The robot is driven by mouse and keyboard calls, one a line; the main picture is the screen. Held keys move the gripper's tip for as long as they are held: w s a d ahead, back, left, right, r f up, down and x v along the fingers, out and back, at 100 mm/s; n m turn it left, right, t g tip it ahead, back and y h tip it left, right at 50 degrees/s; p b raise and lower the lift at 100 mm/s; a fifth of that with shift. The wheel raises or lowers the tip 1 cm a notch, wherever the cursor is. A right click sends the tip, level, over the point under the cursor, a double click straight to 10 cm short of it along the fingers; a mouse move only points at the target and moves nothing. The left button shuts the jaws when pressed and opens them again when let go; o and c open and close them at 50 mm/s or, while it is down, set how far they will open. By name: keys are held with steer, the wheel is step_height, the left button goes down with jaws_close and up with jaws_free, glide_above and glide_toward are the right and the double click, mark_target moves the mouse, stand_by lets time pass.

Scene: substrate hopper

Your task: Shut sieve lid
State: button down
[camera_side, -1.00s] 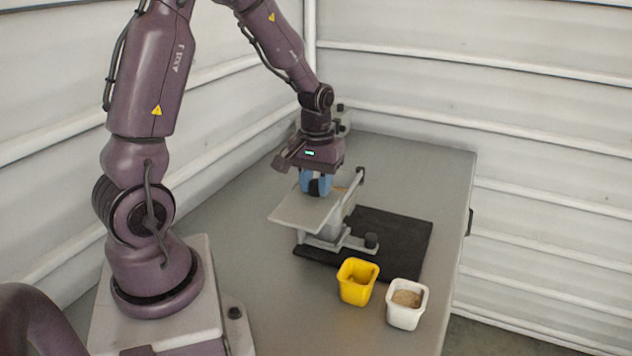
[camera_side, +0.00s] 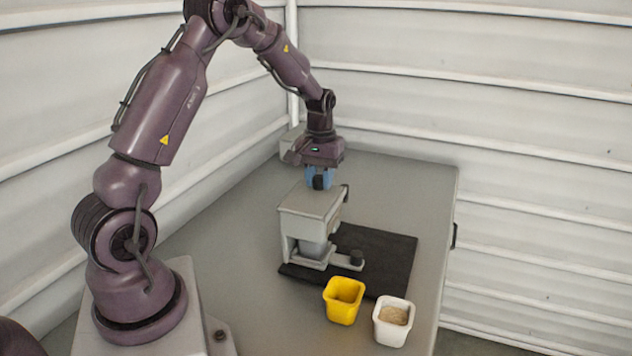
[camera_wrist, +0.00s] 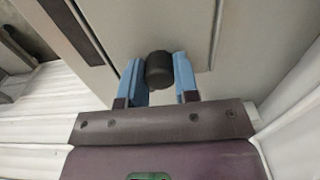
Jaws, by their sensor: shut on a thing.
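The sieve lid (camera_side: 314,201) is a flat grey plate. In the side view it lies level over the top of the grey hopper (camera_side: 285,232), and I see no open gap under its near edges. My gripper (camera_side: 319,182) points down at the lid's far edge. In the wrist view its two blue fingers (camera_wrist: 159,82) stand on either side of a black knob (camera_wrist: 159,68) and are shut on it. The knob's joint with the lid is hidden in the side view, as is the far edge of the lid.
A yellow cup (camera_side: 344,303) and a white cup (camera_side: 392,330) with tan grains stand in front.

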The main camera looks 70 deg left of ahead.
mark_target(315, 192)
steer(key=shift+w+a, duration=0.15)
steer(key=c, duration=0.8)
jaws_free()
steer(key=shift+c, duration=0.2)
step_height(315, 192, up, 13)
steer(key=shift+f, duration=0.1)
steer(key=s+d+r+m+t, duration=0.2)
steer(key=s+d, duration=0.6)
steer(key=d, duration=0.4)
steer(key=s+d+r+m+t, duration=0.2)
steer(key=s+d+m+t, duration=0.1)
steer(key=s+d+m, duration=0.4)
steer(key=s+d, duration=0.2)
steer(key=d, duration=0.2)
steer(key=shift+s+d+r+t, duration=0.15)
steer(key=shift+d+r+t, duration=0.15)
steer(key=shift+d+t, duration=0.1)
